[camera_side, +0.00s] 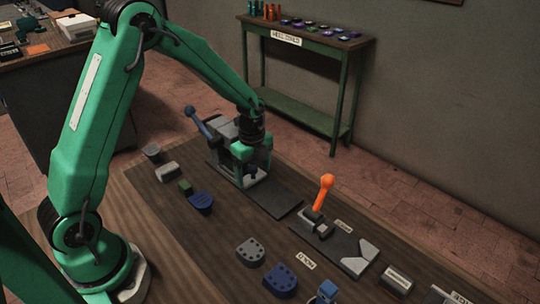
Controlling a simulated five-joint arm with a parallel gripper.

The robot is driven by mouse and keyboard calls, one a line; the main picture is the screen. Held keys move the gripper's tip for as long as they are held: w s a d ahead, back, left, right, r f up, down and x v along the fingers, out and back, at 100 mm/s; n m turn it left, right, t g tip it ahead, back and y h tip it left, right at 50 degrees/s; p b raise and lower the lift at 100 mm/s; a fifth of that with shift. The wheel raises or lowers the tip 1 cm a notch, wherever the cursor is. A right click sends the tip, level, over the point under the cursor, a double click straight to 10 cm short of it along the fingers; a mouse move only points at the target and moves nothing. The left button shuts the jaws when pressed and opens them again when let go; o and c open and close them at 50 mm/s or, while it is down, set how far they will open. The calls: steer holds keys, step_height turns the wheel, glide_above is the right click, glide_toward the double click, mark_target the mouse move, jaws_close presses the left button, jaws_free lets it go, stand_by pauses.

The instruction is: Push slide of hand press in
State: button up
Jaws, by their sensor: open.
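A grey press-like device (224,132) stands on the dark mat, with a blue-handled lever (201,124) leaning up to its left. A dark flat plate (277,198) extends from its front right. My gripper (250,174) is open and points down at the device's front, overlapping it in the picture. I cannot tell whether it touches. My gripper hides part of the device, and I cannot make out its slide clearly. A second device (319,223) with an orange lever (324,192) stands further right on its own dark base.
A blue heel-shaped block (201,202) and small grey pieces lie left of the press. A grey holed block (250,252) and a blue one (281,279) lie in front. A green side table (306,42) stands behind against the wall.

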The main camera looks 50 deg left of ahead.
steer(key=shift+r, duration=0.1)
stand_by(0.3)
steer(key=shift+r, duration=1.65)
steer(key=shift+d, duration=0.15)
steer(key=shift+d+r, duration=0.35)
steer(key=shift+d, duration=0.35)
steer(key=shift+d+r, duration=0.3)
steer(key=shift+d, duration=0.4)
steer(key=shift+d+r, duration=0.35)
steer(key=shift+d, duration=0.35)
steer(key=shift+r, duration=0.1)
step_height(320, 180, up, 3)
steer(key=shift+f, duration=0.1)
